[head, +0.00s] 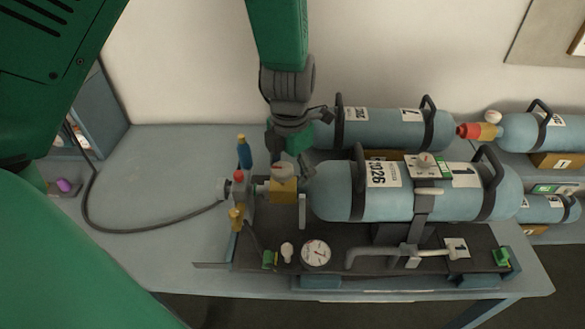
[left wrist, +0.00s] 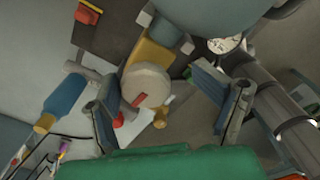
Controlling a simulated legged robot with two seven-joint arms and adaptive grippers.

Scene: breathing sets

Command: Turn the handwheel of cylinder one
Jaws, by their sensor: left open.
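Cylinder one (head: 335,190) is the light blue cylinder lying on the dark backplate in front, with a "1" label and black bands. Its brass valve block (head: 284,190) is at its left end. A pale round handwheel (head: 281,170) tops the valve, partly hidden by my gripper in the head view. In the left wrist view the handwheel (left wrist: 147,86) is a pale disc between the fingers, nearer the left one. My left gripper (head: 291,160) points down just above the valve. Its fingers (left wrist: 165,92) are spread apart; I cannot tell whether either touches the wheel. My right gripper does not show.
A second blue cylinder (head: 385,128) lies close behind. A blue fitting (head: 244,153) and a black hose (head: 140,229) are left of the valve. A pressure gauge (head: 316,253) is in front. The table (head: 165,165) is clear at the left.

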